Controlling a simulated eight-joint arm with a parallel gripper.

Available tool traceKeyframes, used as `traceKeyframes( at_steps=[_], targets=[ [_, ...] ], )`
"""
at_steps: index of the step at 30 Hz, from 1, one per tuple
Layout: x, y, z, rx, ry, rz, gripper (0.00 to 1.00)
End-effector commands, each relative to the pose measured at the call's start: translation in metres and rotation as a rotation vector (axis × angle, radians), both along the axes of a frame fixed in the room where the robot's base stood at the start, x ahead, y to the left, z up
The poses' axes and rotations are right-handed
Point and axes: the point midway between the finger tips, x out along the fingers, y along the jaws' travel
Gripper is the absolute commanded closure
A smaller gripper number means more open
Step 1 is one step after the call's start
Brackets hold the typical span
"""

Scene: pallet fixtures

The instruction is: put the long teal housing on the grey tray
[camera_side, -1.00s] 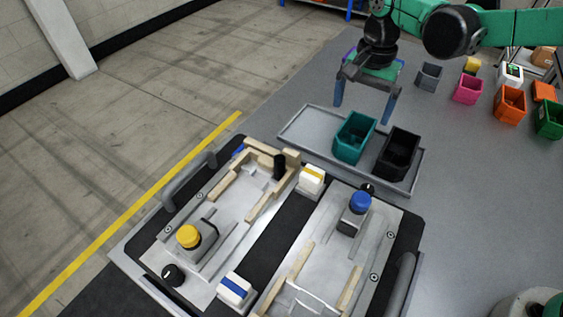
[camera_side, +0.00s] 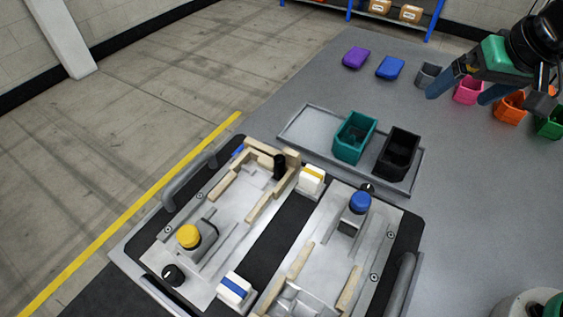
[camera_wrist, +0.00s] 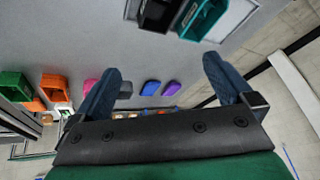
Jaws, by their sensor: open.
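The long teal housing (camera_side: 355,137) is an open-topped teal box standing upright on the grey tray (camera_side: 300,131), beside a black open box (camera_side: 397,153). In the wrist view the teal housing (camera_wrist: 204,18) shows at the top edge, partly cut off, with the black box (camera_wrist: 157,13) next to it. My gripper (camera_side: 459,96) is open and empty at the upper right of the side view, apart from the tray and both boxes. In the wrist view its two blue fingers stand wide apart with nothing between them.
A purple piece (camera_side: 355,58) and a blue piece (camera_side: 390,68) lie on the grey floor behind the tray. Grey, pink (camera_side: 468,90), orange (camera_side: 510,107) and green bins line the right. The pallet fixture (camera_side: 275,205) with yellow and blue knobs stands in front.

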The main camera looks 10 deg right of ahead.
Motion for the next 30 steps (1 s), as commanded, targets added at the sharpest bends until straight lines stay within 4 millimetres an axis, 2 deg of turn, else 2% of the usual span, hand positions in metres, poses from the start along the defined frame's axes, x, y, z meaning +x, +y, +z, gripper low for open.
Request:
traceKeyframes(
  at_steps=[1, 3, 9, 30],
  targets=[
    [-0.012, -0.006, -0.006, -0.026, -0.04, 0.036, 0.0],
    [-0.022, -0.012, -0.013, -0.064, -0.088, 0.087, 0.0],
    [-0.037, -0.02, -0.026, -0.133, -0.163, 0.167, 0.0],
    [-0.038, -0.021, -0.027, -0.14, -0.17, 0.175, 0.0]
  ],
)
